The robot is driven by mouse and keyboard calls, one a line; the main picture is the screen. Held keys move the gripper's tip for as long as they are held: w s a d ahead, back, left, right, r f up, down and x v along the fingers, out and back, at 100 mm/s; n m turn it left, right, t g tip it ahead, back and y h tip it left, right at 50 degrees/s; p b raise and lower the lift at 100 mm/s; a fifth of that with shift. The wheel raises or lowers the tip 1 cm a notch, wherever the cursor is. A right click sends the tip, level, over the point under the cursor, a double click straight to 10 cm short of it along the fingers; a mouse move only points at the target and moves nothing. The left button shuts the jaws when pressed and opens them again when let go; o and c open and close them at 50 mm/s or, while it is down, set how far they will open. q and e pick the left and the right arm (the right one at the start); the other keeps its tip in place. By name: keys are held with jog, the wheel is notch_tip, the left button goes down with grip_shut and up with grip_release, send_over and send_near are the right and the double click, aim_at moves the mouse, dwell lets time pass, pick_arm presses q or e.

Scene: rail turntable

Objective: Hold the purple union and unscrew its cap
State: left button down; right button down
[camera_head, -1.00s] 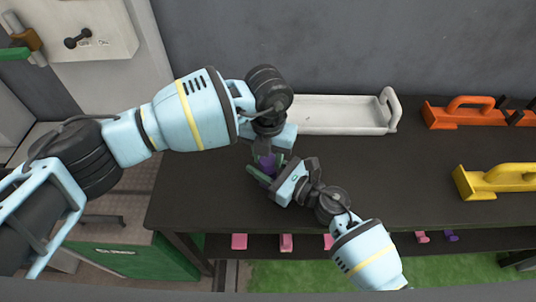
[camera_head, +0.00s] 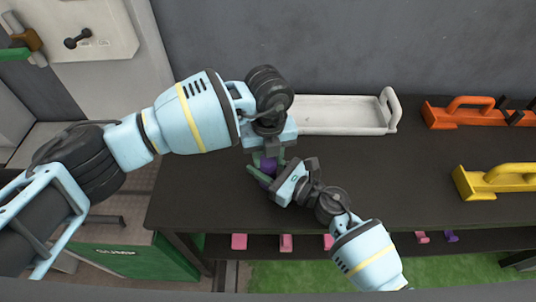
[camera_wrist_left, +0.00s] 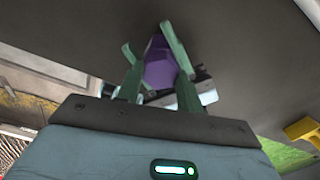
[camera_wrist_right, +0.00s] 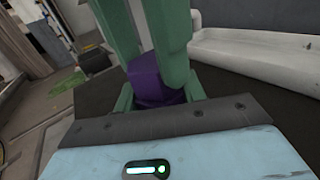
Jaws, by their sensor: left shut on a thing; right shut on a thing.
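The purple union (camera_head: 267,165) is held above the dark table between my two grippers. My left gripper (camera_head: 268,157) reaches down from above and is shut on its upper part. My right gripper (camera_head: 262,177) comes in from the lower right and is shut on its lower part. In the left wrist view the union (camera_wrist_left: 160,70) shows between green fingers. In the right wrist view the union (camera_wrist_right: 155,85) is partly covered by the left gripper's fingers. The line between cap and body is hidden by the fingers.
A white tray (camera_head: 392,97) stands behind the grippers on the dark table (camera_head: 400,175). An orange handled carrier (camera_head: 465,117) and a yellow one (camera_head: 495,185) stand to the right. Pink pieces (camera_head: 286,242) lie on the lower shelf. A green bin (camera_head: 130,262) is at lower left.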

aim_at(269, 160)
pick_arm(q)
jog(key=shift+s+d+f, duration=0.1)
jog(key=shift+s+d, duration=0.1)
jog(key=shift+s, duration=0.05)
jog(key=n, duration=0.5)
pick_arm(e)
jog(key=shift+w, duration=0.1)
pick_arm(q)
jog(key=shift+n, duration=0.5)
pick_arm(e)
jog(key=shift+d, duration=0.1)
pick_arm(q)
jog(key=shift+w+a, duration=0.1)
jog(key=shift+a, duration=0.05)
jog(key=n, duration=0.4)
jog(key=shift+w+n, duration=0.15)
jog(key=shift+n, duration=0.15)
jog(key=shift+r, duration=1.6)
